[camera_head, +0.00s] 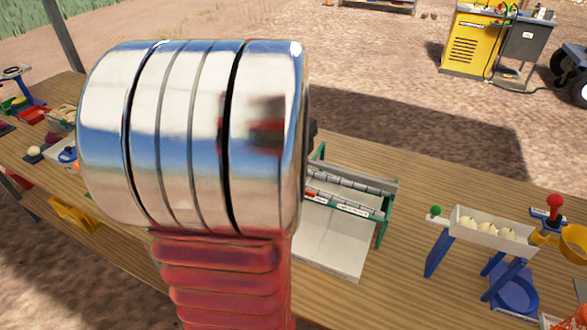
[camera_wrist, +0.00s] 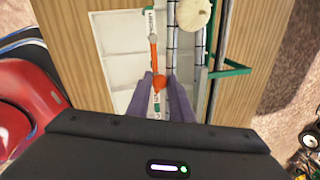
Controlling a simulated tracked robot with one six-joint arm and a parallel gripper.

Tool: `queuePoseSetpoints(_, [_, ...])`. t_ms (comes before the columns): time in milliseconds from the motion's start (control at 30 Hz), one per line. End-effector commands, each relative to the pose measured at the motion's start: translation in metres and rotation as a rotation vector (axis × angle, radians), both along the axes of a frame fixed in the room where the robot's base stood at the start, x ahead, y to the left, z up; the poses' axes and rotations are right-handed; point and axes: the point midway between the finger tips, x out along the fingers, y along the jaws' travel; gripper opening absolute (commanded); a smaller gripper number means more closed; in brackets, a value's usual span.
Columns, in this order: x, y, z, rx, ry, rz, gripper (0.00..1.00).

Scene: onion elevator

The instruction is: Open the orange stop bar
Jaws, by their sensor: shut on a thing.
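The orange stop bar (camera_wrist: 154,58) shows in the wrist view, lying lengthwise along the edge of the white tray (camera_wrist: 121,70) beside metal rollers (camera_wrist: 171,50). Its near end has a rounded orange knob. My gripper (camera_wrist: 160,80) has its two purple-grey fingers on either side of this knob and is shut on it. White label strips sit at both ends of the bar. In the head view, my arm blocks the gripper and most of the bar from sight. The white tray also shows there (camera_head: 330,250).
A pale round onion (camera_wrist: 195,13) rests on the rollers ahead of the gripper. A green frame (camera_wrist: 230,70) stands right of them. In the head view, a white trough (camera_head: 470,218) with onions stands on blue legs at the right. Bare wooden table (camera_head: 405,260) lies between.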

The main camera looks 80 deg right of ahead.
Motion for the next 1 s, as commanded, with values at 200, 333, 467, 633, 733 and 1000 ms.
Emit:
queuePoseSetpoints(200, [-0.0082,0.0049,-0.0033,0.013,0.01,-0.017,0.0])
queuePoseSetpoints(333, [-0.0087,0.0054,-0.0034,0.015,0.011,-0.018,0.0])
queuePoseSetpoints(467, [-0.0091,0.0058,-0.0033,0.015,0.011,-0.019,0.0])
queuePoseSetpoints(633, [-0.0081,0.0046,-0.0023,0.011,0.008,-0.019,0.32])
queuePoseSetpoints(733, [-0.0076,0.0039,-0.0019,0.009,0.007,-0.018,0.38])
queuePoseSetpoints(1000, [-0.0066,0.0031,0.0001,0.005,0.005,-0.019,0.38])
